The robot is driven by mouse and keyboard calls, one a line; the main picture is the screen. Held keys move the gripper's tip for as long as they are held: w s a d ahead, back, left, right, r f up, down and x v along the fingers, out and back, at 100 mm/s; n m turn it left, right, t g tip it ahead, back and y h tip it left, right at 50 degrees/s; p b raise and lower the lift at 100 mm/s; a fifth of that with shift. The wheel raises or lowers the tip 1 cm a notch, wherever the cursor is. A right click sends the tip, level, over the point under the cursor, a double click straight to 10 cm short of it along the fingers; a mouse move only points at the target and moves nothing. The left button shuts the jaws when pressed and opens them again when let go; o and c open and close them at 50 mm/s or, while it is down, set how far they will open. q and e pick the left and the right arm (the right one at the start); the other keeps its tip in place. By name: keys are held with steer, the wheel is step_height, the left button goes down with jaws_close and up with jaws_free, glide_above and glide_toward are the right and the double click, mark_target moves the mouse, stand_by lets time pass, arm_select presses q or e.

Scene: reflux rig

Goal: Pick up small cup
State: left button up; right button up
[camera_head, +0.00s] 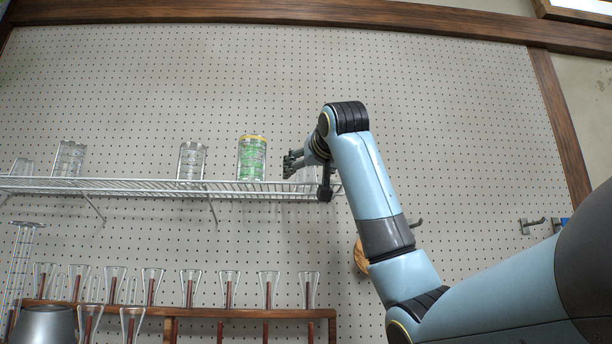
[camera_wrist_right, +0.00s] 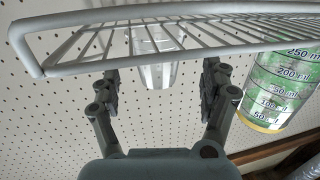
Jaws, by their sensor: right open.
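A small clear cup (camera_wrist_right: 158,74) shows in the right wrist view beyond the wires of the rack, in the gap between my fingers. In the head view I cannot make it out clearly near the gripper. My right gripper (camera_head: 291,164) is at the right end of the wire shelf, just right of the green-filled beaker. In the right wrist view the gripper (camera_wrist_right: 160,90) has its fingers spread apart with nothing held. Whether the fingers are level with the cup in depth, I cannot tell. My left gripper is not in view.
The wire shelf (camera_head: 130,185) crosses close to the fingers. A beaker with green contents and a yellow rim (camera_head: 252,160) stands next to the gripper; it also shows in the wrist view (camera_wrist_right: 282,85). Clear glasses (camera_head: 191,161) stand farther left. Several flasks (camera_head: 228,289) line a wooden rack below.

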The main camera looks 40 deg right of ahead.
mark_target(309, 172)
steer(key=x, duration=0.3)
steer(key=shift+w+d+f+p, duration=0.2)
steer(key=shift+d+p, duration=0.1)
steer(key=shift+p, duration=0.05)
steer(key=shift+a, duration=0.1)
steer(key=shift+c, duration=0.3)
steer(key=c, duration=0.8)
